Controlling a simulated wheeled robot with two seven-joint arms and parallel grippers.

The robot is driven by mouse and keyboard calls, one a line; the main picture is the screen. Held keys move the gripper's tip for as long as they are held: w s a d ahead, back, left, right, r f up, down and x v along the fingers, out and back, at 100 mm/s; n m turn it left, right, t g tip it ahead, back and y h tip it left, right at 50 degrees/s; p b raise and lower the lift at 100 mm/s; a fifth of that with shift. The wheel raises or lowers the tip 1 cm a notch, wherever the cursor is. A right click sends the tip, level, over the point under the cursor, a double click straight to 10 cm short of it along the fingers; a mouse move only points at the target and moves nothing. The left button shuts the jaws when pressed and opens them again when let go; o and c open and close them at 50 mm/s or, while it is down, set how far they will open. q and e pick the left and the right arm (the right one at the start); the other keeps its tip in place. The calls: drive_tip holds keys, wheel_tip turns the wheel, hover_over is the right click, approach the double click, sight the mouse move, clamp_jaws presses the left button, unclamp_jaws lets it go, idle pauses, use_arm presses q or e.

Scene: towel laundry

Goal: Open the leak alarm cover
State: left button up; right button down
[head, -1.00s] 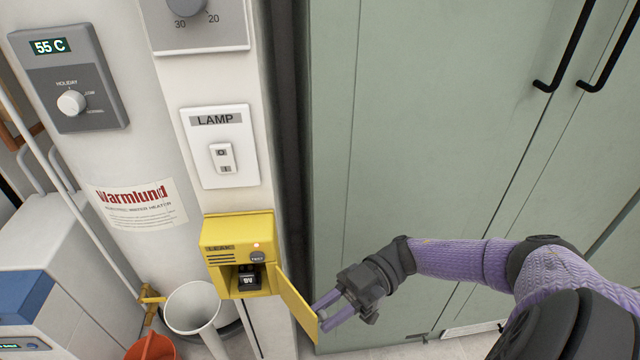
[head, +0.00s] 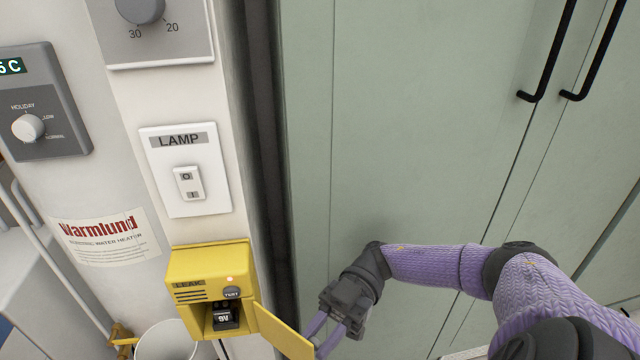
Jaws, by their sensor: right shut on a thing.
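The yellow leak alarm (head: 203,262) is on the wall at the lower left of the head view. Its yellow cover (head: 279,331) stands swung open to the right. A black 9V battery (head: 225,317) shows inside the open compartment, and a red light glows above the TEST button. My right gripper (head: 323,335) is at the cover's free edge, its purple fingers shut on that edge. The fingertips are partly hidden by the cover. My left gripper is not in view.
A lamp switch (head: 186,170) and a dial panel (head: 157,35) are on the wall above the alarm. The water heater (head: 60,185) is at the left, with a white bucket (head: 166,341) below. Green cabinet doors (head: 400,150) with black handles stand at the right.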

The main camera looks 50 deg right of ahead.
drive_tip(key=c, duration=0.5)
unclamp_jaws()
use_arm(q)
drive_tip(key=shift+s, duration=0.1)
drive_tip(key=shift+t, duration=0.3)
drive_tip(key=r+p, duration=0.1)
drive_tip(key=p, duration=0.1)
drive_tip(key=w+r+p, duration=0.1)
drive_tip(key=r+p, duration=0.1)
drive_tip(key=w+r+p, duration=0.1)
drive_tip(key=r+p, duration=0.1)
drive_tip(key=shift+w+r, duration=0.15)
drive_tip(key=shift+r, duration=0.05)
use_arm(e)
wheel_tip(320, 180, up, 10)
